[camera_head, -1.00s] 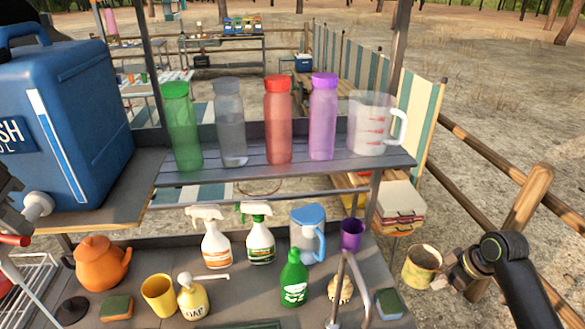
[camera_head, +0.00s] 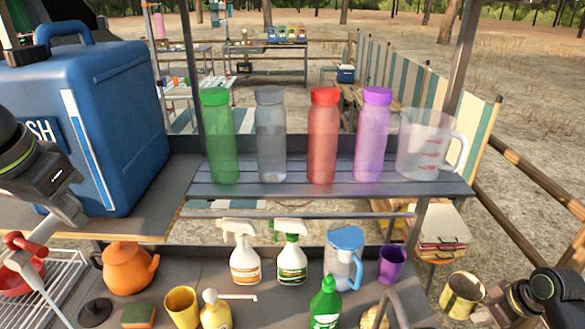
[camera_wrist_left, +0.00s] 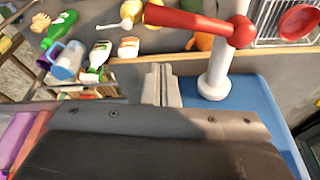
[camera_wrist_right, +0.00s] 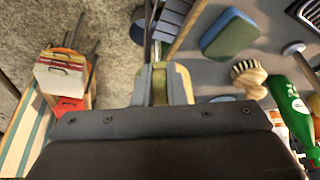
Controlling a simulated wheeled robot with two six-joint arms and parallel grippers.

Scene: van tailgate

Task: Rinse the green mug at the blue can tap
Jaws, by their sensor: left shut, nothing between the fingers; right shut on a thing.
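The green mug (camera_head: 461,296) looks pale with olive-green patches and a brownish rim, and it is in the air off the right end of the counter. My right gripper (camera_head: 486,314) is shut on its side; in the right wrist view an olive-yellow part of the mug (camera_wrist_right: 159,86) shows between the fingers. The blue can (camera_head: 110,130) stands at the left on a shelf. Its tap has a red lever (camera_head: 22,243); the lever and white body (camera_wrist_left: 214,80) show clearly in the left wrist view. My left gripper (camera_wrist_left: 162,86) is shut and empty beside the tap.
A shelf (camera_head: 330,185) holds several bottles and a measuring jug (camera_head: 424,150). On the counter stand an orange kettle (camera_head: 128,268), a yellow cup (camera_head: 182,307), spray bottles (camera_head: 243,253) and a purple cup (camera_head: 392,263). A dish rack (camera_head: 60,275) is at the left.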

